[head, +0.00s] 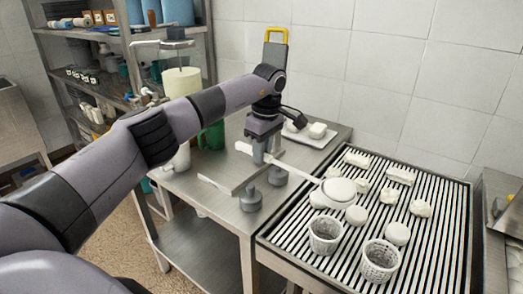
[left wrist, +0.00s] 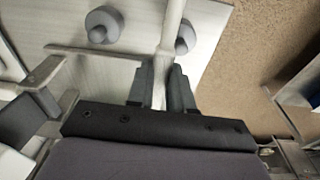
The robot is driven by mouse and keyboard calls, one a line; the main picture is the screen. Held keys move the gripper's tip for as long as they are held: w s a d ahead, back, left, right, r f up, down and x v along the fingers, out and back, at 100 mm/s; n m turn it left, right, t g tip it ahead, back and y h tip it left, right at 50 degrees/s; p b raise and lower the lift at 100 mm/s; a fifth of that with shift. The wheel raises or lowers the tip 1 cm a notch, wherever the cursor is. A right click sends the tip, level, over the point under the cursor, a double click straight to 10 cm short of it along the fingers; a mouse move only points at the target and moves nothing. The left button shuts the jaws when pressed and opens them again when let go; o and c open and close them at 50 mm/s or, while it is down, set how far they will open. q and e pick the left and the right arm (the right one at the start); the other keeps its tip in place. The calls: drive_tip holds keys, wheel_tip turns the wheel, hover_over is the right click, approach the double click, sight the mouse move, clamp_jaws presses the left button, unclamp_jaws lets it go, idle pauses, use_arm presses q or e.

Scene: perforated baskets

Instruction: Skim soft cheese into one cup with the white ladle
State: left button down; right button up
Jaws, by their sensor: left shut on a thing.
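My left gripper (head: 262,152) is shut on the handle of the white ladle (head: 340,190), above the steel table. The left wrist view shows the pale handle between my two dark fingers (left wrist: 160,88). The ladle's round head hangs over the slotted draining rack; I cannot tell if it holds cheese. Two white perforated cups stand upright at the rack's near side: a left cup (head: 325,235) and a right cup (head: 380,264). The ladle head is behind and above the left cup, apart from it. My right gripper is not in view.
Several white cheese pieces (head: 396,233) lie on the slotted rack (head: 440,215). On the steel table (head: 205,185) are grey knobbed weights (head: 250,201), a green jug (head: 212,135) and a white tray (head: 318,139). A shelf (head: 95,37) stands behind at left.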

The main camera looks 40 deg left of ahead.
use_arm(q)
drive_tip(key=shift+a+t, duration=0.15)
drive_tip(key=shift+t, duration=0.25)
drive_tip(key=shift+s+f+t, duration=0.15)
drive_tip(key=shift+t, duration=0.75)
drive_tip(key=shift+f+b, duration=0.2)
drive_tip(key=shift+b, duration=0.3)
drive_tip(key=t+b, duration=0.3)
drive_tip(key=b, duration=0.4)
drive_tip(key=shift+s+f+b, duration=0.1)
drive_tip(key=shift+f+b, duration=0.1)
drive_tip(key=shift+b, duration=0.2)
drive_tip(key=shift+s+t+b, duration=0.1)
drive_tip(key=shift+t+b, duration=0.5)
drive_tip(key=shift+b, duration=0.6)
drive_tip(key=shift+s+d+t+h+b, duration=0.1)
drive_tip(key=shift+s+t+h+b, duration=0.15)
drive_tip(key=shift+t+b, duration=1.55)
drive_tip(key=shift+s+d+t+h+b, duration=0.1)
drive_tip(key=shift+s+t+h+b, duration=0.15)
drive_tip(key=shift+b, duration=3.05)
